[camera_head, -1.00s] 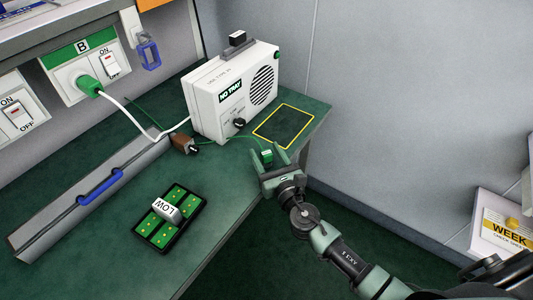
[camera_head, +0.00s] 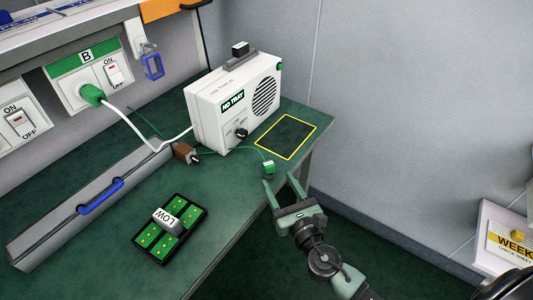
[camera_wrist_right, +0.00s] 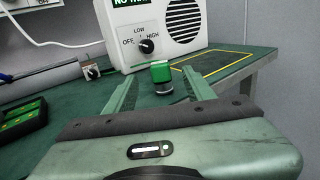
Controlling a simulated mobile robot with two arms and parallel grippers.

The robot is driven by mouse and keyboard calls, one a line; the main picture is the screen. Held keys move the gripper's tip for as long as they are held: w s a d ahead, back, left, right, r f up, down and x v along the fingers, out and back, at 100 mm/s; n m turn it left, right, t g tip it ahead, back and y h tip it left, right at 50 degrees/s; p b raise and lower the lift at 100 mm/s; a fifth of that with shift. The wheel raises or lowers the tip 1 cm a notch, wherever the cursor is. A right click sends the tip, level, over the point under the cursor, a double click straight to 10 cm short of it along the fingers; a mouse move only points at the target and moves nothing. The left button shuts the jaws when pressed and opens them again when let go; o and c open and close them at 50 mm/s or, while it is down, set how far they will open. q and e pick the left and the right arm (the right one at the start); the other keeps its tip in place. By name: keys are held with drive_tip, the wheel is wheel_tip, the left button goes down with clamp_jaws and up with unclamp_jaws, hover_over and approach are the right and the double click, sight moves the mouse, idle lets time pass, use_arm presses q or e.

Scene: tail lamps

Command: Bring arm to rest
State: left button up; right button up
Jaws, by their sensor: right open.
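My right gripper (camera_head: 285,190) is open and empty at the front right edge of the green bench. Its fingers point toward a small green-capped plug (camera_head: 268,168) on a green cord, which stands on the bench just beyond the fingertips. In the right wrist view the plug (camera_wrist_right: 161,76) shows between and beyond the two open fingers (camera_wrist_right: 163,92), apart from them. The right arm comes in from the lower right. My left gripper does not show in either view.
A white box marked "NO TRAY" (camera_head: 212,105) stands at the back, beside a yellow outlined square (camera_head: 286,137). A black tray (camera_head: 152,248) with green cells and a "LOW" piece lies in front. A long grey case (camera_head: 60,222) is at left. Open floor lies right of the bench.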

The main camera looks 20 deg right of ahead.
drive_tip(key=s+d+f+m+g+h, duration=0.25)
drive_tip(key=s+d+m+g, duration=0.2)
drive_tip(key=m, duration=0.75)
drive_tip(key=s+d+f+m+g+h, duration=0.1)
drive_tip(key=s+d+m+g+h, duration=0.35)
drive_tip(key=m, duration=0.65)
drive_tip(key=s+a+f+m+g+y, duration=0.2)
drive_tip(key=s+a+m+g+y, duration=0.1)
drive_tip(key=s+m, duration=0.4)
drive_tip(key=s+a+f+m+g+y, duration=0.25)
drive_tip(key=s+m, duration=0.25)
drive_tip(key=s, duration=0.3)
drive_tip(key=s+f+g+p, duration=0.1)
drive_tip(key=s+f+p, duration=0.15)
drive_tip(key=f, duration=2.35)
drive_tip(key=s+d+f+g+p, duration=0.1)
drive_tip(key=s+d+f, duration=0.1)
drive_tip(key=s+f, duration=1)
drive_tip(key=s, duration=0.4)
drive_tip(key=shift+s+f, duration=0.3)
